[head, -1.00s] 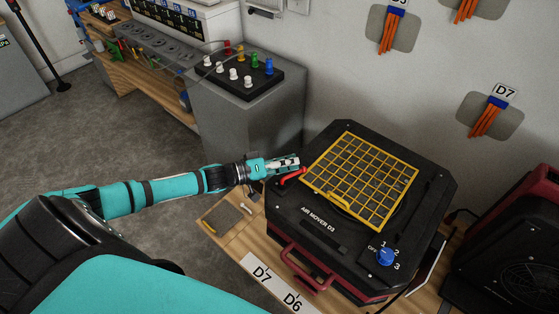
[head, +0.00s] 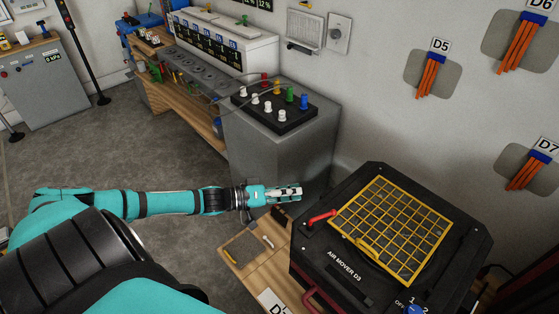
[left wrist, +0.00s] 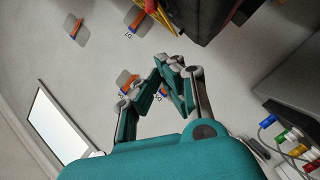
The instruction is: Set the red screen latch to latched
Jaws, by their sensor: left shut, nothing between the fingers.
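The red screen latch (head: 320,217) sits at the left corner of the yellow screen (head: 405,217), on top of the black air mover D3 (head: 348,283). The latch lies slanted, its right end close to the screen's frame. My left gripper (head: 299,191) is shut and empty, up and left of the latch and apart from it. In the left wrist view its fingers (left wrist: 168,62) meet at their tips with nothing between them. The latch is not clear in that view. My right gripper is not in view.
A blue knob (head: 415,310) is at the air mover's front. A grey cabinet (head: 270,150) with a black panel of coloured plugs (head: 277,108) stands behind my left gripper. Wooden bench with a grey pad (head: 244,248) lies below it. Orange cable bundles (head: 435,75) hang on the wall.

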